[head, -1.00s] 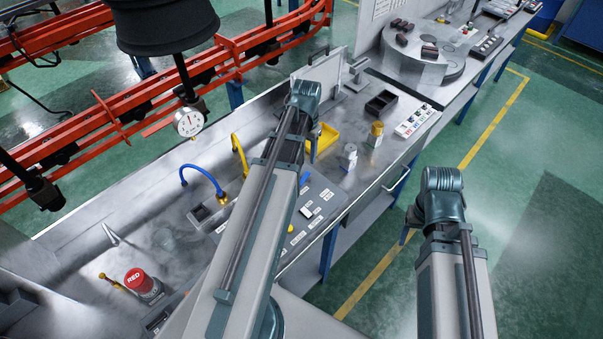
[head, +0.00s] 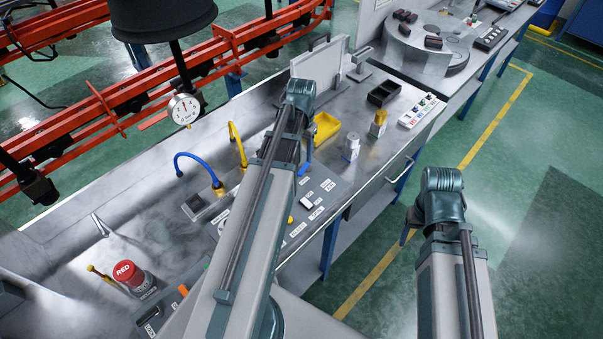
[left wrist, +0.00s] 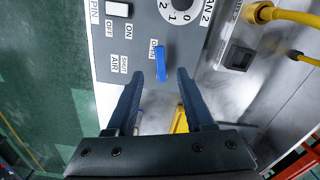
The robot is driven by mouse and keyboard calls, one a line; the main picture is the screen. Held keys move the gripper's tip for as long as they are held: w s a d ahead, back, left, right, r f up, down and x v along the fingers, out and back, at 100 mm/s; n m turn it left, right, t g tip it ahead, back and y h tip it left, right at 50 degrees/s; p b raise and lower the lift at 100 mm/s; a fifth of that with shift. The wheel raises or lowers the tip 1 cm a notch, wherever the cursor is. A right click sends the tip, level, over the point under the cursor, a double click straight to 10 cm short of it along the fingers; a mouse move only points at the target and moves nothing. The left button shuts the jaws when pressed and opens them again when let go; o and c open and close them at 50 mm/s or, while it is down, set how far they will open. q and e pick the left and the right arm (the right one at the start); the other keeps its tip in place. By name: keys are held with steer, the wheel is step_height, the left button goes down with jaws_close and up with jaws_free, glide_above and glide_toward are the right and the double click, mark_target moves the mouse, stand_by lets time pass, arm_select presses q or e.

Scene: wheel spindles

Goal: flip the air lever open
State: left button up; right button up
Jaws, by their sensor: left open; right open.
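The air lever is a small blue handle (left wrist: 160,64) on the grey control panel, beside the labels OPEN and AIR SHUT in the left wrist view. Part of it also shows as a blue piece (head: 305,169) next to my left arm in the head view. My left gripper (left wrist: 160,77) is open, with its two dark fingers pointing at the panel. The lever's near end appears between the fingertips in the picture; I cannot tell whether they touch it.
A white switch (left wrist: 118,9) and a dial (left wrist: 183,8) sit near the lever. A yellow bin (head: 326,128), blue hose (head: 190,156), yellow hose (head: 236,140) and red button (head: 129,274) are on the bench. Green floor is clear at right.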

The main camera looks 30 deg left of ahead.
mark_target(301, 171)
arm_select(q)
step_height(301, 171, down, 8)
steer(key=b, duration=0.6)
steer(key=shift+r+b, duration=0.2)
steer(key=shift+b, duration=0.1)
steer(key=shift+c, duration=0.3)
jaws_close()
